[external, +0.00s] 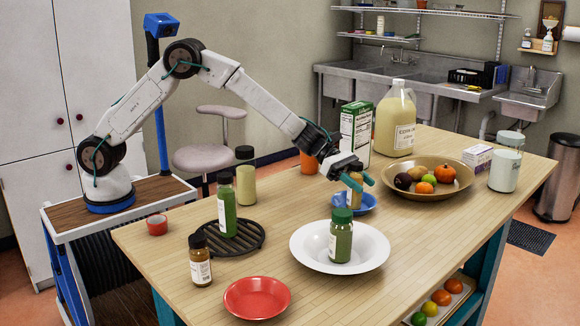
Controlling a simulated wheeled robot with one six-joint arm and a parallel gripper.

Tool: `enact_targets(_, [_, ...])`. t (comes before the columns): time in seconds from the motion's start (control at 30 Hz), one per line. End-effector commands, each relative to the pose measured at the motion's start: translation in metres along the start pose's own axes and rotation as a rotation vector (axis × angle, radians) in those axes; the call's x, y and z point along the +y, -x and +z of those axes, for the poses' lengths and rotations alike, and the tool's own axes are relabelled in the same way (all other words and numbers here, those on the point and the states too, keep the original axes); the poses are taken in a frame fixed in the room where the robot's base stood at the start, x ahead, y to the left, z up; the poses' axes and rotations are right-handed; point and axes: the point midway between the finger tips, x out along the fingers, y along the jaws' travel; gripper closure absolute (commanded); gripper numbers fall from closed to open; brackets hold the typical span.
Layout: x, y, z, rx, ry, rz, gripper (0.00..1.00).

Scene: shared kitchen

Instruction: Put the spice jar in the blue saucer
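The spice jar (355,196), a small jar with orange-brown contents, is upright at the blue saucer (369,205). Its base appears to be within the saucer's rim, but I cannot tell whether it touches the bottom. My gripper (359,181) reaches down from the left with its teal fingers around the upper part of the jar. The fingers look shut on it and hide its top.
A white bowl (309,255) holding a green jar (341,238) stands in front of the saucer. A brown fruit bowl (400,187), a large jug (394,125) and a green carton (355,130) stand close behind and right. A black trivet (250,246) and red dish (257,298) lie left.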

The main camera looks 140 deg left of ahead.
Motion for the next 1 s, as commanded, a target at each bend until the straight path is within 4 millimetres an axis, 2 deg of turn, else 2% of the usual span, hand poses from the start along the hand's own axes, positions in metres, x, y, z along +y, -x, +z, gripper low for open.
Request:
enact_targets(0.43, [0.000, 0.005, 0.004, 0.000, 0.000, 0.001, 0.40])
enact_targets(0.57, [0.001, 0.026, 0.004, -0.001, 0.001, 0.002, 0.40])
enact_targets(0.8, [0.001, 0.079, 0.004, 0.000, -0.001, 0.003, 0.40])
enact_targets(1.0, [0.001, 0.110, 0.004, 0.000, 0.000, 0.002, 0.40])
